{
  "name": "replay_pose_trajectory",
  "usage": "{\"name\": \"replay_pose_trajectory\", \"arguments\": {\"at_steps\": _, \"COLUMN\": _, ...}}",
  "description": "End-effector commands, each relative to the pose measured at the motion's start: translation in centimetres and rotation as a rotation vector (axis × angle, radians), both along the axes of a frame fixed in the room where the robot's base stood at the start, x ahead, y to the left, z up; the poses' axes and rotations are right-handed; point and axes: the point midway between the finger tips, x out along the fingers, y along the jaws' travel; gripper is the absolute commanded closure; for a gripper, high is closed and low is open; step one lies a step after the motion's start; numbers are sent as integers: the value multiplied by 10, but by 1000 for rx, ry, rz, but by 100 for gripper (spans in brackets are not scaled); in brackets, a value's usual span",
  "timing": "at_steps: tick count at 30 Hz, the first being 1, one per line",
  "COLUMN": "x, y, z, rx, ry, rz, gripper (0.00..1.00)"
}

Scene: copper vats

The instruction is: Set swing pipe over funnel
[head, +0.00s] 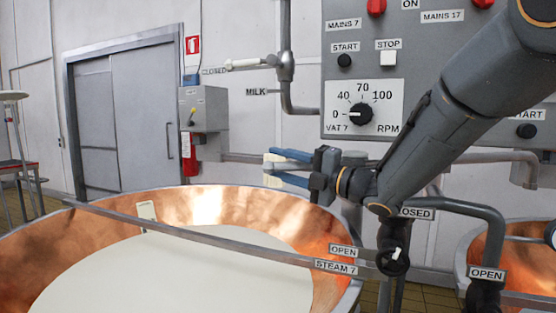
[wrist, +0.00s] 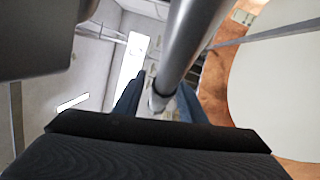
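My gripper (head: 272,168) reaches left over the back right rim of the copper vat, its two blue fingers apart. In the head view a grey pipe (head: 286,60) by the MILK label comes down the wall and bends right behind the control panel. I cannot tell which pipe is the swing pipe. No funnel is recognisable.
The copper vat (head: 200,207) holds pale liquid, with a grey bar (head: 230,242) across it. The control panel (head: 430,70) hangs behind my arm. Steam pipes with OPEN labels (head: 487,274) stand at the lower right. A second vat (head: 480,262) is at the right edge.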

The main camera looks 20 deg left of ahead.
Motion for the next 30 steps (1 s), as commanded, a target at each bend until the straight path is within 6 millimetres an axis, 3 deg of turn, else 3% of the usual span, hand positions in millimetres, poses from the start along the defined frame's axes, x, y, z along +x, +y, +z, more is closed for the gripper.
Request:
{"name": "replay_pose_trajectory", "arguments": {"at_steps": 12, "x": 4, "y": 9, "z": 1, "rx": 1, "ry": 0, "rz": -3, "gripper": 63}}
{"name": "replay_pose_trajectory", "arguments": {"at_steps": 19, "x": 4, "y": 9, "z": 1, "rx": 1, "ry": 0, "rz": -3, "gripper": 100}}
{"name": "replay_pose_trajectory", "arguments": {"at_steps": 26, "x": 2, "y": 9, "z": 1, "rx": 0, "ry": 1, "rz": 0, "gripper": 100}}
{"name": "replay_pose_trajectory", "arguments": {"at_steps": 30, "x": -10, "y": 12, "z": 1, "rx": 0, "ry": 0, "rz": 31, "gripper": 100}}
